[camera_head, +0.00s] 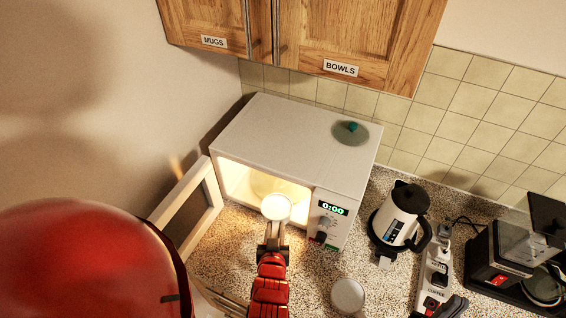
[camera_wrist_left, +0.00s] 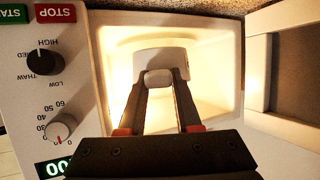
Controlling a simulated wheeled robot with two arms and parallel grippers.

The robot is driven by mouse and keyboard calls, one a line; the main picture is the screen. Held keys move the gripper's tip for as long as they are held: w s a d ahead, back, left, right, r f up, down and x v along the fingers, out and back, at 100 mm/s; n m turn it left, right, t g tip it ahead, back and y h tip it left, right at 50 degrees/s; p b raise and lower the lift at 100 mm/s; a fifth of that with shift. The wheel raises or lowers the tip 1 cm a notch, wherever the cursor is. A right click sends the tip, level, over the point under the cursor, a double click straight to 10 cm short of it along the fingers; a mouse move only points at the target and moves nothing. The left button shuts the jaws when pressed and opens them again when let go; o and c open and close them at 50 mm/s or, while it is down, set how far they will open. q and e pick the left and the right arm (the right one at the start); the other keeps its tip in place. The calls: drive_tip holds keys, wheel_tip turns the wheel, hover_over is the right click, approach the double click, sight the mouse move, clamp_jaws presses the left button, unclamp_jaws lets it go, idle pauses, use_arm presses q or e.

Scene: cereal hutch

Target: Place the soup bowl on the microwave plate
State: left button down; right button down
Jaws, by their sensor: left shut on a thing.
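My left gripper (camera_head: 273,226) is shut on the white soup bowl (camera_head: 276,207), at the open front of the lit microwave (camera_head: 285,140). In the left wrist view the bowl (camera_wrist_left: 160,62) is in front of the bright cavity, with the gripper's fingers (camera_wrist_left: 160,82) closed on its near side. The bowl looks upright in the head view; its contents cannot be made out. The microwave plate (camera_head: 262,183) is a pale round shape inside the cavity, partly hidden by the bowl and washed out by the light. My right gripper is not seen.
The microwave door (camera_head: 188,208) stands open at the left. A round lid (camera_head: 351,132) with a teal knob lies on top of the microwave. A white round item (camera_head: 347,296) sits on the counter. A kettle (camera_head: 399,216), a power strip (camera_head: 435,270) and a coffee machine (camera_head: 505,255) stand to the right.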

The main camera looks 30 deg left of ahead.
sight(276, 216)
use_arm(q)
drive_tip(key=w+a+b, duration=0.1)
drive_tip(key=w, duration=0.1)
drive_tip(key=w+a+b, duration=0.1)
drive_tip(key=b, duration=0.1)
drive_tip(key=w+b, duration=0.2)
drive_tip(key=shift+w+a+f, duration=0.15)
drive_tip(key=shift+w+a, duration=0.15)
drive_tip(key=shift+a, duration=0.1)
drive_tip(key=w+a, duration=0.1)
drive_tip(key=w, duration=0.2)
drive_tip(key=w+a+b, duration=0.1)
drive_tip(key=w+a, duration=0.1)
drive_tip(key=w, duration=0.1)
drive_tip(key=w+a+b, duration=0.1)
drive_tip(key=w+a, duration=0.1)
drive_tip(key=w, duration=0.2)
drive_tip(key=shift+w+r, duration=0.1)
drive_tip(key=shift+r, duration=0.25)
drive_tip(key=shift+w+f, duration=0.1)
drive_tip(key=shift+w, duration=0.05)
wheel_tip(276, 216, down, 3)
drive_tip(key=shift+f+b, duration=0.2)
drive_tip(key=shift+b, duration=0.15)
drive_tip(key=shift+f, duration=0.1)
drive_tip(key=c, duration=0.6)
unclamp_jaws()
